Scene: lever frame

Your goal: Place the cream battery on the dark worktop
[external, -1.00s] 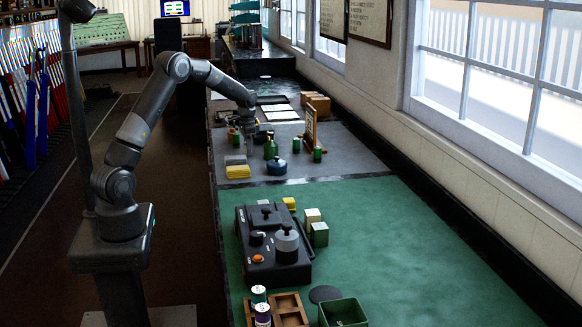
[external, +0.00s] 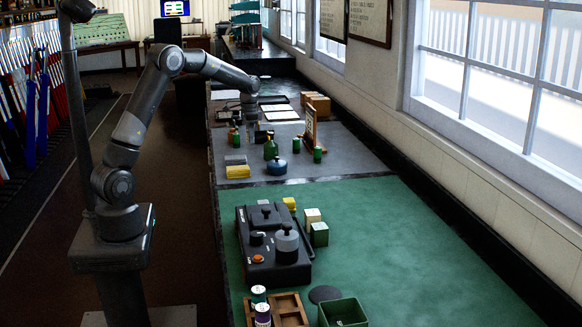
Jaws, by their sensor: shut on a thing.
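My gripper (external: 249,112) hangs over the far part of the long bench, fingers pointing down, above the grey section. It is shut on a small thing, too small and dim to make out. I cannot tell whether this is the cream battery. The grey, dark-edged worktop section (external: 310,170) lies beyond the green one. A black-topped section (external: 270,65) lies farther back. A cream block (external: 312,216) stands on the green section beside a green block (external: 319,234).
A green bottle (external: 271,148), a blue-grey pot (external: 277,167), a yellow block (external: 238,172) and an upright wooden board (external: 311,125) stand on the grey section. A black instrument box (external: 268,245), a wooden tray (external: 290,308) and a green bin (external: 343,313) stand nearer. The green section's right side is clear.

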